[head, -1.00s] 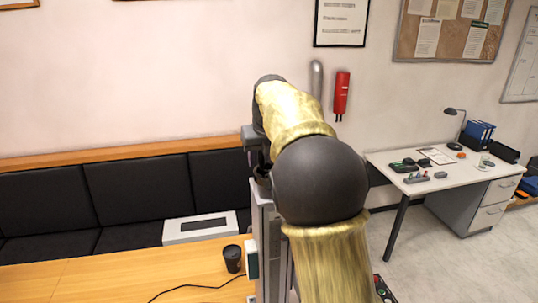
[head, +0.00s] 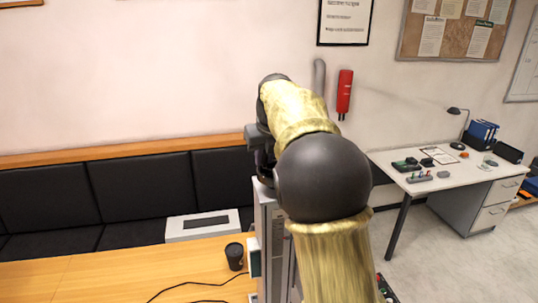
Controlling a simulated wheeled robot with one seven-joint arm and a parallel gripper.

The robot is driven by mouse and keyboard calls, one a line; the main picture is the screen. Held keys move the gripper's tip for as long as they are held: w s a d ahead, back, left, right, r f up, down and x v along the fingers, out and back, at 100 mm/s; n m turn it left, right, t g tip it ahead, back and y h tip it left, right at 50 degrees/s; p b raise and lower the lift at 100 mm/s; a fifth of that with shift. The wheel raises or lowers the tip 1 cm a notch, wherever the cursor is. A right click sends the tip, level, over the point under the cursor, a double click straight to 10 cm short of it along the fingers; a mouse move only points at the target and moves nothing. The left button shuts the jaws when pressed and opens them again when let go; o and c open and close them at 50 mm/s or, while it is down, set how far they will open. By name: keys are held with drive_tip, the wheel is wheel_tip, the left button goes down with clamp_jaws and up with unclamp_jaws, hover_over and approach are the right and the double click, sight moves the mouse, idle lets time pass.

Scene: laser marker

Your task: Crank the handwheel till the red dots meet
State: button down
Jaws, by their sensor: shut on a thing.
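The grey upright column of the laser marker (head: 271,235) stands at the right end of the wooden table, partly covered by my arm. A grey block with dark parts (head: 256,138) sits at the column's top, just left of my arm. My gold and dark grey arm reaches up and over the column. I cannot make out the handwheel or any red dots from here.
A dark cup (head: 234,256) and a black cable (head: 190,289) are on the wooden table (head: 110,270). A white box (head: 203,226) lies behind, by the black bench (head: 120,190). A white desk (head: 440,180) stands right, with open floor before it.

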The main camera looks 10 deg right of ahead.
drive_tip(key=shift+s+a+n, duration=0.1)
drive_tip(key=shift+n, duration=0.3)
